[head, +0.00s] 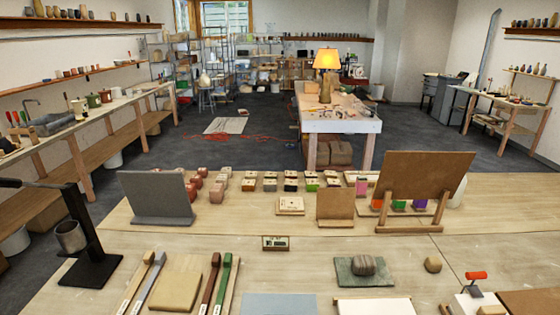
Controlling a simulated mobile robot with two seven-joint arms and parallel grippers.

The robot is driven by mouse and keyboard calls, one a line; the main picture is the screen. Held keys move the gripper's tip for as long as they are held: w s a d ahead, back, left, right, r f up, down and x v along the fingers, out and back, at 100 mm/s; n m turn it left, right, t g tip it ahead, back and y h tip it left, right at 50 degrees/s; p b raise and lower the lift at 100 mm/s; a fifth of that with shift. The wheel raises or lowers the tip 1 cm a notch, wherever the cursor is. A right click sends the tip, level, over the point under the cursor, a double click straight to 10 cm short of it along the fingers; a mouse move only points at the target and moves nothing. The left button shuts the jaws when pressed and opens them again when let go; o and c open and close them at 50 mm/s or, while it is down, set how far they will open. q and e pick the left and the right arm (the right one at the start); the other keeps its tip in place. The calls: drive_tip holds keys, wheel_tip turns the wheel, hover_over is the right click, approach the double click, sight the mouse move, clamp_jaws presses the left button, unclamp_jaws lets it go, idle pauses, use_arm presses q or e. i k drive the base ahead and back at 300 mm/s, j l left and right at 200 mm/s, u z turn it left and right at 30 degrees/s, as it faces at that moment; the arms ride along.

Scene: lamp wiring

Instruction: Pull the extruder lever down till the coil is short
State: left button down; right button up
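A black stand (88,235) with a flat foot stands at the left of the near table. It looks like the extruder. A grey barrel (70,237) is held on its left side, low on the upright. A dark arm, perhaps the lever (28,184), runs from the top of the upright to the left and is cut off by the picture edge. It lies about level. I cannot make out a coil under the barrel. Neither of my grippers shows in the head view.
Long-handled tools (222,280) and a tan block (176,284) lie right of the stand. A grey panel (156,197) stands behind it. A small display (276,243) sits mid-table. A brown lump on a green mat (345,278) and a red-handled device (476,277) are farther right.

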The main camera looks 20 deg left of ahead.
sight(5, 183)
drive_tip(key=u, duration=2.1)
